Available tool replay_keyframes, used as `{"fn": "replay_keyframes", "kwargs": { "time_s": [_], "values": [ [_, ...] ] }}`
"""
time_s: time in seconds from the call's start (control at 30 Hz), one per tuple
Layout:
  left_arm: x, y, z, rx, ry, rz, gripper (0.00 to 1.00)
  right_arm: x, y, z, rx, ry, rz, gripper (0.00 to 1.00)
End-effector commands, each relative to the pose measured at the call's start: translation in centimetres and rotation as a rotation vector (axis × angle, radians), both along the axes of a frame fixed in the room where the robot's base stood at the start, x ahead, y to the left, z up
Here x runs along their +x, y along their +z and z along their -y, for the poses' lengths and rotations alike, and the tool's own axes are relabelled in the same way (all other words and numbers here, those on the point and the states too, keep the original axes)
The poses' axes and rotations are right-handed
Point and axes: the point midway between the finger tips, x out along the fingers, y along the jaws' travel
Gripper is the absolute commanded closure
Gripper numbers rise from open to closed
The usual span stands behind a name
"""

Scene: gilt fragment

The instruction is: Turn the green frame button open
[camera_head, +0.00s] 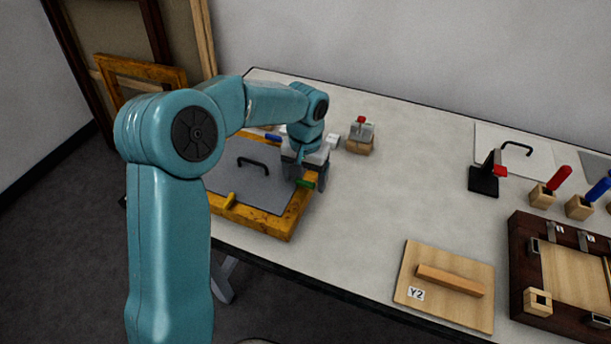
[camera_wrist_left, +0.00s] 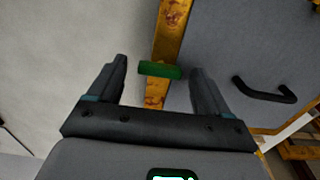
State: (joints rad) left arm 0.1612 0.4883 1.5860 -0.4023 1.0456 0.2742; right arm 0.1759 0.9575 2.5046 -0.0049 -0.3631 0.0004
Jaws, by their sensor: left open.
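The green frame button (camera_head: 305,183) sits on the right side of the yellow-brown frame (camera_head: 283,223), which lies on the table with a grey panel (camera_head: 247,189) in it. In the left wrist view the green button (camera_wrist_left: 160,70) lies crosswise over the frame's edge strip (camera_wrist_left: 172,25), one end reaching toward the grey panel (camera_wrist_left: 230,45). My left gripper (camera_head: 307,186) is over the frame's right edge. In the wrist view its open fingers (camera_wrist_left: 160,85) stand on either side of the button, with a gap at both ends. My right gripper is not in view.
A yellow button (camera_head: 229,201) sits on the frame's front edge, and a blue one (camera_head: 273,137) at its back. A black handle (camera_head: 253,161) rises from the panel. A block with a red top (camera_head: 360,135), a board marked Y2 (camera_head: 447,285) and a dark wooden frame (camera_head: 560,275) stand rightward.

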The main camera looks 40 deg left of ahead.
Motion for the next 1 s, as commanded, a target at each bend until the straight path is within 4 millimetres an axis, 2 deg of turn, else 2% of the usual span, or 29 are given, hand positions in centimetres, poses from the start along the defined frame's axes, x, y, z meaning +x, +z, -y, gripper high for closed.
{"fn": "replay_keyframes", "kwargs": {
  "time_s": [0.23,0.27,0.4,0.43,0.73,1.0],
  "values": [
    [0.09,-0.15,-0.02,0.0,0.0,0.0,0.21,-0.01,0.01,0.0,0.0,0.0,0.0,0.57],
    [0.08,-0.14,-0.02,0.0,0.0,0.0,0.25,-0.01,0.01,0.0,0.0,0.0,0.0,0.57],
    [0.08,-0.13,-0.02,0.0,0.0,0.0,0.7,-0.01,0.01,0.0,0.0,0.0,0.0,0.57],
    [0.07,-0.12,-0.02,0.0,0.0,0.0,0.78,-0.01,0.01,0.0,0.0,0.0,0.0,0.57],
    [0.02,-0.04,0.0,0.0,-0.024,-0.001,0.77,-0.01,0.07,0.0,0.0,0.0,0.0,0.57],
    [0.01,0.03,-0.02,-0.001,-0.169,-0.002,0.77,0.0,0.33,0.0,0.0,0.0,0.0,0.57]
  ]
}}
